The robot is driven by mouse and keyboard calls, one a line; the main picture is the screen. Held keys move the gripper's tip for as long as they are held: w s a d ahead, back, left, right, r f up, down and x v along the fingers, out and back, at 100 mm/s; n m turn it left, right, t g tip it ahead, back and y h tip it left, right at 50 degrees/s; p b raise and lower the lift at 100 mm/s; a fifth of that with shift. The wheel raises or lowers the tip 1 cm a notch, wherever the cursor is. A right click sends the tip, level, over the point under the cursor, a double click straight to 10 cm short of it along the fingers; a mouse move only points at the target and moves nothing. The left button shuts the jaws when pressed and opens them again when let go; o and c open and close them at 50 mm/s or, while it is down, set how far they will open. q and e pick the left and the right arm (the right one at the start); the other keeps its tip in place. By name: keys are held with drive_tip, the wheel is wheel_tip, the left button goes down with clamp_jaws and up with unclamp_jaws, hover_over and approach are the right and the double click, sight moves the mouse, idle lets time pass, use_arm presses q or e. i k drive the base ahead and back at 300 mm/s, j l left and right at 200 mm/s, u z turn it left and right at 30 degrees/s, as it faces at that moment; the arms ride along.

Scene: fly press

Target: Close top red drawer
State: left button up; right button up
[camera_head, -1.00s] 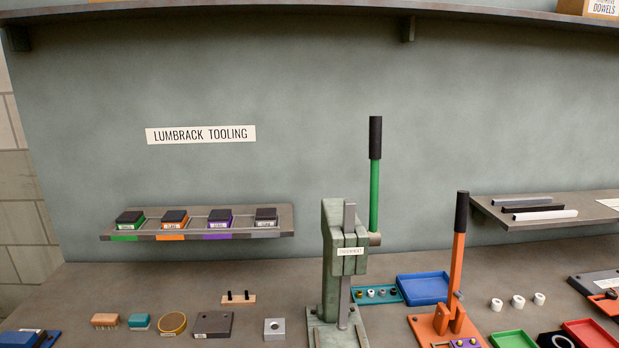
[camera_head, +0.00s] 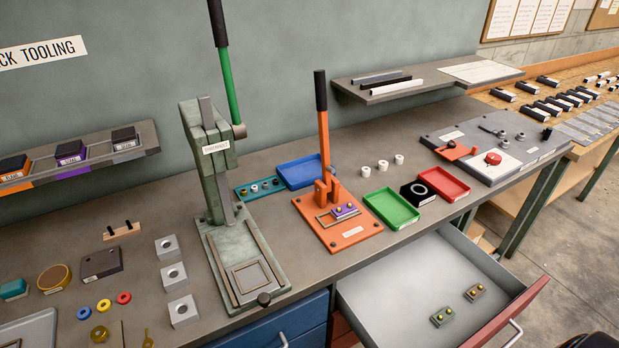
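The top red drawer (camera_head: 505,315) is pulled out from under the right part of the bench. Its red front faces the lower right and carries a pale bar handle (camera_head: 502,338). Its grey inside holds two small blocks, a green one (camera_head: 443,316) and a brown one (camera_head: 475,292), each with brass-coloured knobs. Neither of my grippers shows in the head view, so their state is hidden.
The bench bears a green press (camera_head: 212,165), an orange lever press (camera_head: 335,222), and green (camera_head: 391,208) and red (camera_head: 443,184) trays. A closed blue drawer (camera_head: 285,325) is left of the red one. Open floor (camera_head: 585,245) lies at right.

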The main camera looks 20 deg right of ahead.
sight(391, 302)
drive_tip(key=z, duration=2.1)
